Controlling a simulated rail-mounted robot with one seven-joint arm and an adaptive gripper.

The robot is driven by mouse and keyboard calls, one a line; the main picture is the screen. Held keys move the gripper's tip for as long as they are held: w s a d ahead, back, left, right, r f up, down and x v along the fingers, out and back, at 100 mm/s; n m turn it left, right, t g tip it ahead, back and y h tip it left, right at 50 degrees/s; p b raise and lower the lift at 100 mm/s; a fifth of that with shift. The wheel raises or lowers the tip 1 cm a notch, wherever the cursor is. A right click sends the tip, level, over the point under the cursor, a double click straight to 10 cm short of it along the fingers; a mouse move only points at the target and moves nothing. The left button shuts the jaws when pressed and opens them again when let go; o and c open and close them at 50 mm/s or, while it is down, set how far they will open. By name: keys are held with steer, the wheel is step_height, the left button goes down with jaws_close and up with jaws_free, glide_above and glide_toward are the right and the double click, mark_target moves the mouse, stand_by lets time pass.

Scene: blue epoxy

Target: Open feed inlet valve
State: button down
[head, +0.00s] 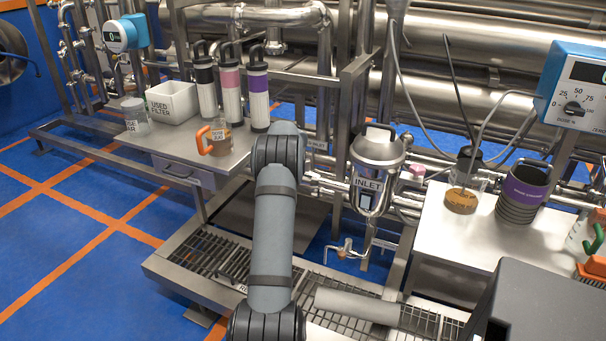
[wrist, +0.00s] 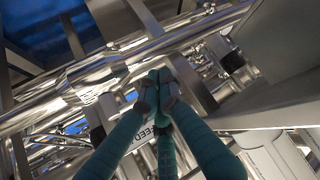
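In the wrist view, my gripper (wrist: 158,82) has its teal fingers drawn together so that their tips meet, in front of steel pipes. I see nothing held between the tips, though the contact point is small and dark. A label (wrist: 132,146) with letters like "FEED" shows partly behind the fingers. I cannot pick out the feed inlet valve handle for certain in either view. In the head view, my gripper is hidden behind my grey arm, which reaches up toward the pipework. A steel vessel (head: 377,160) marked "INLET" stands just right of the arm.
A left bench (head: 172,142) bears a white used-filter bin (head: 172,103), filter cartridges (head: 231,92) and a jug (head: 219,137). A right bench (head: 440,235) bears a beaker (head: 463,192) and a purple-banded container (head: 522,190). Steel pipes crowd the space behind my arm.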

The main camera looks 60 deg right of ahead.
steer(key=shift+w+a+f, duration=0.1)
steer(key=s+a+r+b, duration=0.1)
steer(key=a+r, duration=0.5)
steer(key=a, duration=0.3)
steer(key=s+a+r, duration=0.2)
steer(key=a+r, duration=0.4)
steer(key=a, duration=0.3)
steer(key=shift+s+a+r+b, duration=0.2)
steer(key=shift+a+r+b, duration=0.1)
steer(key=shift+b, duration=0.1)
